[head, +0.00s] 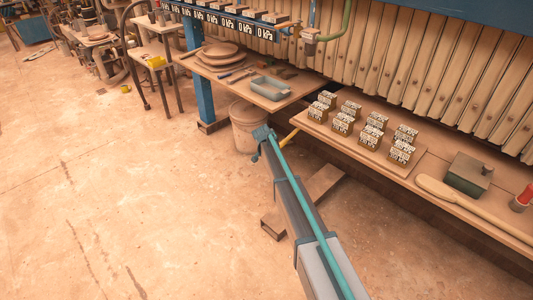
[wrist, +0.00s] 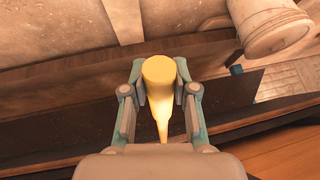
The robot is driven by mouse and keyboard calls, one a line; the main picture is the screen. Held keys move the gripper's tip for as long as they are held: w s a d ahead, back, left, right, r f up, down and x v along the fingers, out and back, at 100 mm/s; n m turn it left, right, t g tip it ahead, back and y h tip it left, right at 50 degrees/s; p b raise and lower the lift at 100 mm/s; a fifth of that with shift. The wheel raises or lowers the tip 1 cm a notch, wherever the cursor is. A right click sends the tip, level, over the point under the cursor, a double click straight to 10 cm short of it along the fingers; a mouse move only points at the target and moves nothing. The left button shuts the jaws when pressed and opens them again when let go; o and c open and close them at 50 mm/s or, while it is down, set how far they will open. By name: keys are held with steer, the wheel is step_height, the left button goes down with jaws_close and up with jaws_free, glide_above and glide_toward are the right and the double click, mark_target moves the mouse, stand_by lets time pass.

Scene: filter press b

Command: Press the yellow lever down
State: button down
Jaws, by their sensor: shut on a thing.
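The yellow lever (wrist: 159,92) shows in the wrist view, with a thick round end at the top and a thinner shaft running down toward my palm. My gripper (wrist: 159,70) is shut on it, one finger on each side of the thick part. In the head view, a short slanted stretch of the yellow lever (head: 290,137) shows just right of my gripper (head: 263,134), below the front edge of the workbench. The grip itself is too small to make out there, and the rest of the lever is hidden.
A pale bucket (head: 246,126) stands on the floor just behind my gripper. A workbench (head: 430,150) with several small printed blocks, a grey-green box (head: 467,175) and a wooden paddle (head: 470,208) runs along the right.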

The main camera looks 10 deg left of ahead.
steer(key=shift+f, duration=0.25)
steer(key=c, duration=0.9)
jaws_free()
steer(key=shift+d+f, duration=0.1)
steer(key=shift+f, duration=0.1)
steer(key=shift+c, duration=0.2)
steer(key=shift+o, duration=0.3)
steer(key=shift+r, duration=0.1)
steer(key=shift+r, duration=0.1)
steer(key=v, duration=1.2)
